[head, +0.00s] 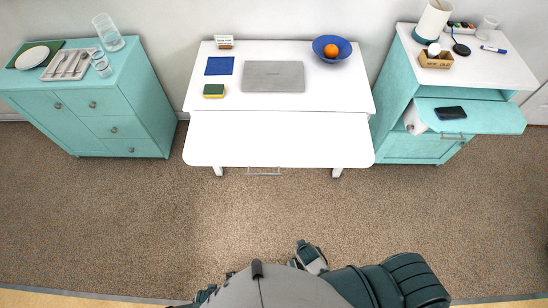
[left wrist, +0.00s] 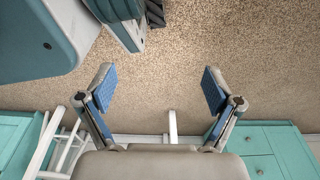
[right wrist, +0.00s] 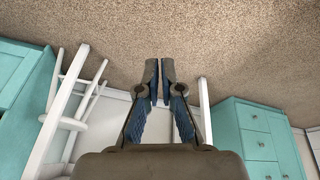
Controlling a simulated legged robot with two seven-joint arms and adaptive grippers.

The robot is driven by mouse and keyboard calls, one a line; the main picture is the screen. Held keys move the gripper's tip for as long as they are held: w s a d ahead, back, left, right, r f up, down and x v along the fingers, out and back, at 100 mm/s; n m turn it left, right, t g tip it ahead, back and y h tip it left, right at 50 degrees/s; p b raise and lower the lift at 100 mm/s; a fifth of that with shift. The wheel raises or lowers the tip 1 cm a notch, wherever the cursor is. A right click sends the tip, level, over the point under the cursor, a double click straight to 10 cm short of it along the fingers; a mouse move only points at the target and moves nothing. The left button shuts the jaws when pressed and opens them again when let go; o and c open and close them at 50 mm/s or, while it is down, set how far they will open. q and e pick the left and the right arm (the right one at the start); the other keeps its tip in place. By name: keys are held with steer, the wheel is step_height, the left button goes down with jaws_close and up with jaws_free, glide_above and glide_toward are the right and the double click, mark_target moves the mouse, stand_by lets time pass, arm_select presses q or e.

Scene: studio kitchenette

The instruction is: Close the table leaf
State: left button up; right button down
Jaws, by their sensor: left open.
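The white table (head: 225,128) stands against the wall in the middle of the head view. Its leaf (head: 278,140) is out flat at the front, level with the top, with a seam between them. A grey bar handle (head: 264,173) shows under the leaf's front edge. The leaf is bare. My left gripper (left wrist: 157,80) is open and empty over the carpet in the left wrist view. My right gripper (right wrist: 159,80) has its fingertips together, with nothing between them. Both grippers are apart from the table.
The tabletop holds a laptop (head: 273,76), a sponge (head: 213,90), a blue cloth (head: 219,66) and a blue bowl (head: 321,46) with an orange (head: 331,51). The right teal cabinet has a pulled-out shelf (head: 500,118) with a phone (head: 450,113). A drawer cabinet (head: 140,95) stands left. Carpet in front is clear.

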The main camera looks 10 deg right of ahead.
steer(key=w+a+r+m+t+h+p, duration=0.1)
steer(key=w+a+r+t+p, duration=0.3)
steer(key=r, duration=0.7)
steer(key=w+a+r+m+t+h, duration=0.1)
steer(key=w+a+r+m, duration=0.1)
steer(key=w+r, duration=0.65)
steer(key=w+a+r+m+t+p, duration=0.1)
steer(key=w+a+r+t+p, duration=0.2)
steer(key=r, duration=1.1)
arm_select(q)
steer(key=s+a, duration=0.2)
steer(key=s, duration=0.9)
steer(key=shift+s+a+f+g+b, duration=0.3)
steer(key=shift+s+a+f+b, duration=0.05)
steer(key=shift+s+b, duration=0.1)
arm_select(e)
steer(key=w+d+f, duration=0.2)
steer(key=w+f, duration=0.7)
steer(key=shift+d+f, duration=0.15)
steer(key=shift+f, duration=0.1)
arm_select(q)
steer(key=shift+f, duration=0.1)
arm_select(e)
steer(key=shift+f, duration=0.1)
